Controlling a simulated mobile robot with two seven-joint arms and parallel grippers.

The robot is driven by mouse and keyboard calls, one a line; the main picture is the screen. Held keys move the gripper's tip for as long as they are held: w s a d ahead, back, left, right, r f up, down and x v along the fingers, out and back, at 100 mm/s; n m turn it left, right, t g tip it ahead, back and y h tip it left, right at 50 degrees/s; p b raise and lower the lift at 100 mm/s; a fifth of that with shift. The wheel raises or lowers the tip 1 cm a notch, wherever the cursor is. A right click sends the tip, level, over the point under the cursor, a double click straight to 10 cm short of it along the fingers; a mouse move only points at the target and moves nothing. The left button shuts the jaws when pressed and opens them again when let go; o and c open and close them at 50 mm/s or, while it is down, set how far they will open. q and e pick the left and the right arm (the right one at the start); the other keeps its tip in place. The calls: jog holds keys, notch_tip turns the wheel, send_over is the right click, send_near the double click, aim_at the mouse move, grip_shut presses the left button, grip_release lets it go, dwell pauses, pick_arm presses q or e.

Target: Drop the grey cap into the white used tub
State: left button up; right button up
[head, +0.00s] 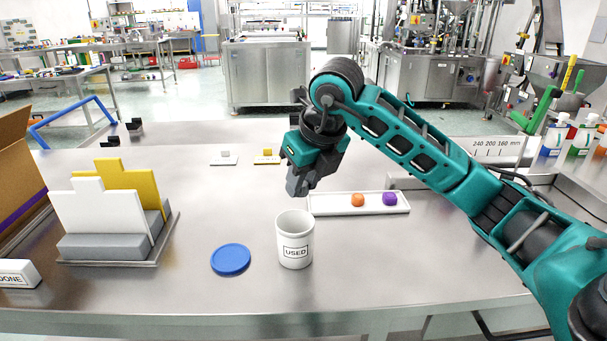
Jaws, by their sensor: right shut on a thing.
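The white tub (295,240) marked USED stands upright on the steel table, with its open mouth facing up. My right gripper (296,188) is above and slightly behind the tub's mouth, pointing down. It is shut on a small grey thing, which looks like the grey cap; the fingers and the cap blend together, so the cap's outline is hard to tell. The gripper is apart from the tub. My left gripper is not in view.
A white tray (330,203) with an orange cap (357,200) and a purple cap (390,199) lies behind right. A blue disc (230,260) lies left of the tub. A grey stand with white and yellow plates (100,212) stands further left. The front table is clear.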

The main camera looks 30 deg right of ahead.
jog(key=shift+f, duration=0.1)
jog(key=o, duration=1.1)
jog(key=shift+c, duration=0.2)
jog(key=p+v, duration=0.1)
jog(key=v, duration=1.2)
jog(key=shift+p, duration=0.3)
jog(key=shift+f, duration=0.15)
